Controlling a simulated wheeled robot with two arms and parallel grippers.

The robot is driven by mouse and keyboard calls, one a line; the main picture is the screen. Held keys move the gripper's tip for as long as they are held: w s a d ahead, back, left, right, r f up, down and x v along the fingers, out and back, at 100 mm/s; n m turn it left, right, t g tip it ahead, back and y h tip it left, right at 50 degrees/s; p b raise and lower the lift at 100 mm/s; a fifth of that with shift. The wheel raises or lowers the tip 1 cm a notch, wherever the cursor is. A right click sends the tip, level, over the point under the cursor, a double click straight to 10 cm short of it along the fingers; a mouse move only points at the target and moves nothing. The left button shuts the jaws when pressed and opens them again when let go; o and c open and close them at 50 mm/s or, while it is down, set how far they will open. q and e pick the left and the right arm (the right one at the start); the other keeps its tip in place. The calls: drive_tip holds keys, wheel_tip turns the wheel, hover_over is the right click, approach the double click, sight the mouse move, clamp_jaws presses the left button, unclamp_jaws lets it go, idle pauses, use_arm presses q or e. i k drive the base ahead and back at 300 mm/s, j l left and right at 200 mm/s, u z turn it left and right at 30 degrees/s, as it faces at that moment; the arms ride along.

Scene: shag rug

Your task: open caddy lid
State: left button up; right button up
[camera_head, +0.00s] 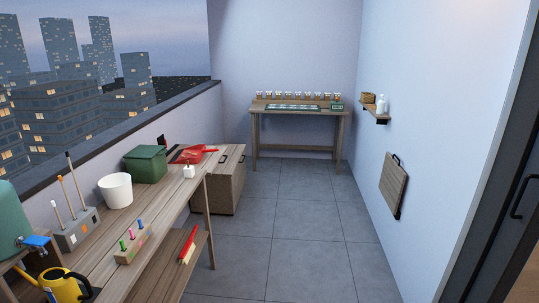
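A dark green box with a lid, which looks like the caddy (146,167), stands on the wooden bench at the left. Its lid (146,152) appears closed, lying flat on top. The inside of the caddy is hidden. Neither of my grippers shows in the head view.
On the wooden bench (165,216) beside the caddy are a white pot (115,191), a red dustpan (187,154) and a small white bottle (188,171). A grey tool holder (76,232) and yellow watering can (64,287) are nearer. The tiled floor (290,235) is clear.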

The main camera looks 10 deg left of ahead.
sight(145, 152)
drive_tip(key=i+u, duration=0.15)
drive_tip(key=i, duration=0.35)
drive_tip(key=i+l+u, duration=0.2)
drive_tip(key=i, duration=0.3)
drive_tip(key=i+l+u, duration=0.15)
drive_tip(key=i, duration=0.3)
drive_tip(key=i+l+u, duration=0.15)
drive_tip(key=i, duration=0.35)
drive_tip(key=l, duration=0.1)
